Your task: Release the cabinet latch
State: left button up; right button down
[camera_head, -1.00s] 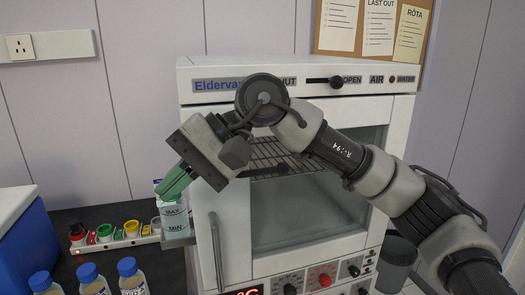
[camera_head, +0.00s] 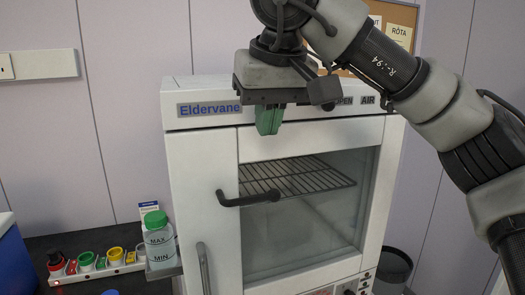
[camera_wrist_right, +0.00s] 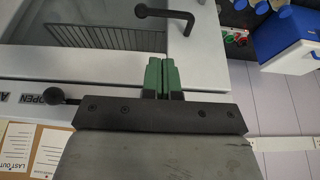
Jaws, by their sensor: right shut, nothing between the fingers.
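The white cabinet (camera_head: 190,160) stands ahead with its glass-fronted door shut. A black lever-like handle (camera_head: 248,199) lies nearly level across the door's left side; it also shows in the right wrist view (camera_wrist_right: 165,14). My right gripper (camera_head: 268,130) has green fingers pressed together, empty, pointing down in front of the door's upper edge, above the handle. I see no contact with the handle. My left gripper is out of view.
A green-capped bottle (camera_head: 158,240) and a rack of coloured caps (camera_head: 100,263) stand left of the cabinet. A second, upright handle (camera_head: 203,268) is on the narrow left panel. A wire shelf (camera_head: 295,177) lies behind the glass. A dark bin (camera_head: 394,268) stands at right.

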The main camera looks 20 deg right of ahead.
aim_at(259, 197)
jog(key=p+x, duration=0.2)
jog(key=x, duration=1.1)
jog(key=shift+s+p, duration=0.3)
jog(key=shift+p, duration=0.05)
jog(key=shift+f, duration=0.15)
jog(key=shift+d+f+y+b, duration=0.2)
jog(key=shift+f+y+b, duration=0.45)
jog(key=shift+b, duration=0.5)
jog(key=shift+a+f+m+t+y+b, duration=0.15)
jog(key=shift+f+m+y+b, duration=0.55)
jog(key=shift+y+b, duration=1.65)
jog(key=shift+a+f+m+t+y+b, duration=0.15)
jog(key=shift+f+y+b, duration=1)
jog(key=shift+b, duration=2.25)
jog(key=shift+a+f+m+y+b, duration=0.1)
jog(key=shift+f+m+y+b, duration=0.6)
jog(key=shift+y+b, duration=1.65)
jog(key=shift+f+n+h+b, duration=0.15)
jog(key=shift+n+h+b, duration=0.1)
jog(key=shift+h+b, duration=0.3)
